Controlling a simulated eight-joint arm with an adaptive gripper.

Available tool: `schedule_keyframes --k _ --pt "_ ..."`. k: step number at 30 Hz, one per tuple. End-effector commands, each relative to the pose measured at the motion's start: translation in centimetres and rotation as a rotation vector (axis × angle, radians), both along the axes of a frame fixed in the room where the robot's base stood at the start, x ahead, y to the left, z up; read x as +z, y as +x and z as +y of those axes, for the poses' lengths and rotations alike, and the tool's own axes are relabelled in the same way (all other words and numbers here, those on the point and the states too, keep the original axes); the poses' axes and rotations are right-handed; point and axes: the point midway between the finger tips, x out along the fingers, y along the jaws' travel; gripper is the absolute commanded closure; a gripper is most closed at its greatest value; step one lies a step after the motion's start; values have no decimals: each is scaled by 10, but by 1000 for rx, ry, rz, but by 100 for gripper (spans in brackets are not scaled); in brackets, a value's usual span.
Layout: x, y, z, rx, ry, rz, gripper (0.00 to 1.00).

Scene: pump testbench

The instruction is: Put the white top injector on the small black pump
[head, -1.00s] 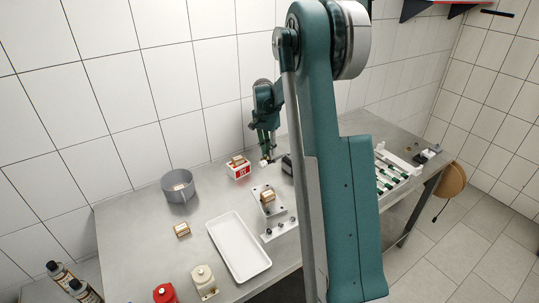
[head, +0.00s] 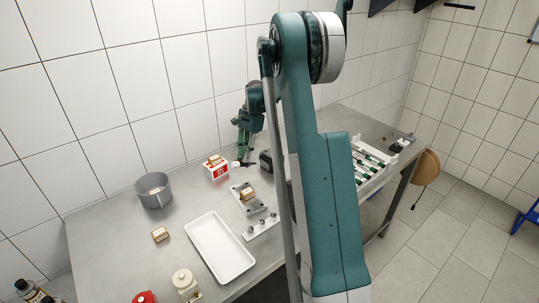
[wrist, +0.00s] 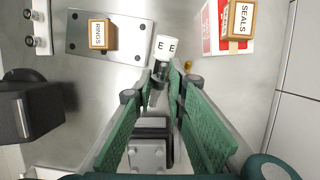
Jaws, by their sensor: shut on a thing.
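My gripper (wrist: 162,75) has its green fingers closed on the white top injector (wrist: 167,47), a small white piece with letter E marks. In the head view my gripper (head: 242,160) hangs low over the bench, and the injector (head: 236,164) shows as a small white spot at its tips. A dark block (head: 266,162) stands just right of my gripper, and a dark body (wrist: 30,112) shows at the left of the wrist view. I cannot tell for sure that this is the small black pump. The injector is apart from it.
A white-and-red box (head: 216,172) with a SEALS block (wrist: 238,18) stands left of my gripper. A metal plate (wrist: 80,44) bears a RINGS block (wrist: 102,34). A white tray (head: 219,247), grey bin (head: 154,191) and rack (head: 371,162) are on the bench.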

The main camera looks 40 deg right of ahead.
Motion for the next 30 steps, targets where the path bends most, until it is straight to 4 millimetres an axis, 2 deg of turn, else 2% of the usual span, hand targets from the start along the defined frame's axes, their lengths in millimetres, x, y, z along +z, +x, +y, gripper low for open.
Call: schedule_keyframes --k 5,14,23,30 --pt "-4 3 -5 -108 161 -41 100" --pt "7 8 -16 -258 422 -144 100" --pt "29 9 -37 -384 671 -282 100" --pt "55 4 -65 -473 862 -420 100"
